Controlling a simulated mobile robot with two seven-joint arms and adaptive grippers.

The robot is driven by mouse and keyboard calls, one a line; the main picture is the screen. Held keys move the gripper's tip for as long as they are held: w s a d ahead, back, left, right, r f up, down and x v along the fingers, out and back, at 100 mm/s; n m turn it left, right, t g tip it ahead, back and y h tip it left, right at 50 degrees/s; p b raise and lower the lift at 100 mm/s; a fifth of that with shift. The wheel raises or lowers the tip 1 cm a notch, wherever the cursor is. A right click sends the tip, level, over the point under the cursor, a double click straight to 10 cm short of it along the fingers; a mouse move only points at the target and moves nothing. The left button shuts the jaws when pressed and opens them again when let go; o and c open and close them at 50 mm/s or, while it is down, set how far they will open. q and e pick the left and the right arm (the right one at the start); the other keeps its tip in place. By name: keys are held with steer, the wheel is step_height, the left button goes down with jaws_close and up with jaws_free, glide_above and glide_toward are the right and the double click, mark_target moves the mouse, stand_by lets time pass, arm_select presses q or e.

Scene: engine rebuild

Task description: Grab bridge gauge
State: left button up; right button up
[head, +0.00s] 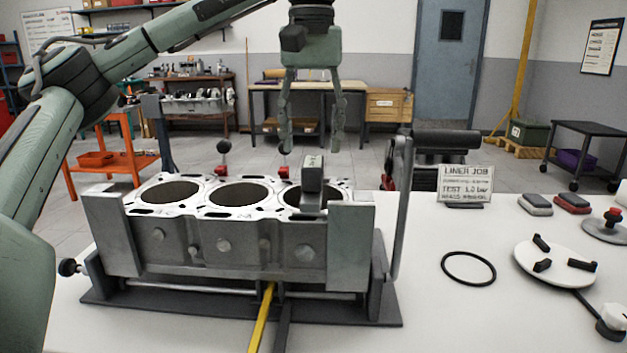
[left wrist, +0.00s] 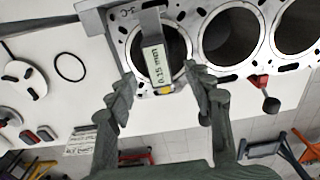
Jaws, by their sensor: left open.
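The bridge gauge (head: 312,182) is a grey piece standing over the right-hand bore of the engine block (head: 235,237). In the left wrist view the gauge (left wrist: 152,42) lies across the bore, with a white label reading 0.15 mm. My left gripper (head: 311,148) is open and points down just above the gauge, apart from it. In the left wrist view its fingertips (left wrist: 160,88) lie either side of the labelled end, with nothing between them held. My right gripper is not in view.
The block sits in a dark stand on the white table. To its right are a small sign (head: 465,184), a black ring (head: 468,268) and a round white plate with black pads (head: 556,264). A grey upright post (head: 402,205) stands close by the block's right end.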

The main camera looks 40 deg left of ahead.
mark_target(313, 161)
arm_select(q)
steer(key=shift+f, duration=0.4)
steer(key=f+b, duration=0.1)
steer(key=f, duration=0.1)
steer(key=f+b, duration=0.1)
steer(key=shift+s+d+f, duration=0.1)
steer(key=shift+d+f, duration=0.1)
steer(key=shift+f, duration=0.85)
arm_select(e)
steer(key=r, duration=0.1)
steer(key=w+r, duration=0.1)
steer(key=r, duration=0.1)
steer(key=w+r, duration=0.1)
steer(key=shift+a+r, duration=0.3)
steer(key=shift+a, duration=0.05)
arm_select(q)
jaws_close()
